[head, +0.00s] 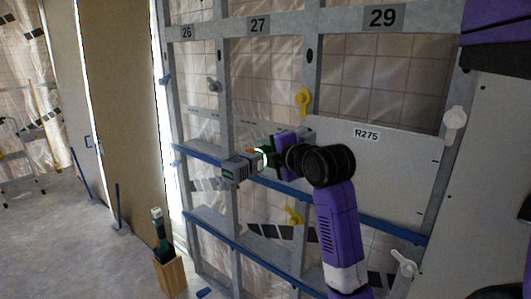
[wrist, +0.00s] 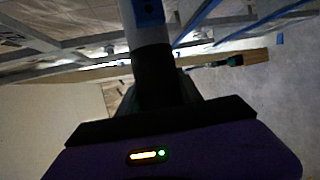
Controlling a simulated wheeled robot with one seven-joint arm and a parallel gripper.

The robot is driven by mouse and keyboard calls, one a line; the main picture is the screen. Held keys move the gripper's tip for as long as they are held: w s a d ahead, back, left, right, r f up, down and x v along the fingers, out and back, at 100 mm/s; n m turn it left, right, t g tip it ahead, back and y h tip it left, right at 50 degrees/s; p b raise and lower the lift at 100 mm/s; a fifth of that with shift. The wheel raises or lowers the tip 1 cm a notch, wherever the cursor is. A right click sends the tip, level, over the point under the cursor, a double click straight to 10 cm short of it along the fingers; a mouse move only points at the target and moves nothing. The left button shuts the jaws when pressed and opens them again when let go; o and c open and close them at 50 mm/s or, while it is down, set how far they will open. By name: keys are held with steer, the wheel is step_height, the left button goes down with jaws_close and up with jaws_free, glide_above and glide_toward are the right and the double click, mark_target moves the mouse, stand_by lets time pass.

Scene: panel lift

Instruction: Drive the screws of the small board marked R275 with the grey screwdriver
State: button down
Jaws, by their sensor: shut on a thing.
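The small board marked R275 (head: 385,175) is a pale grey panel on the frame, under the number 29. My gripper (head: 268,153) is in front of the frame, just left of the board. It is shut on the grey screwdriver (head: 238,168), whose grey and dark body points out to the left. In the wrist view a dark and grey body (wrist: 148,50) rises from between the jaws. The screwdriver's tip cannot be made out. My arm covers part of the board's lower left. Screws on the board are too small to tell.
Yellow clips (head: 303,98) and pale clips (head: 454,121) sit on the frame. Blue rails (head: 250,262) cross it. A teal-and-black tool (head: 158,228) stands in a wooden holder (head: 170,275) on the floor. A large grey panel (head: 480,150) is at right. The floor at left is mostly clear.

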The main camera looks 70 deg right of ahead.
steer(key=shift+s+d+r, duration=0.15)
steer(key=shift+s+d, duration=0.15)
steer(key=shift+d, duration=0.4)
stand_by(2.3)
steer(key=shift+a, duration=0.1)
steer(key=shift+w+a, duration=0.25)
steer(key=shift+a, duration=0.5)
steer(key=shift+w+a, duration=0.2)
steer(key=shift+a, duration=0.6)
steer(key=shift+w+a, duration=0.25)
steer(key=shift+a, duration=0.5)
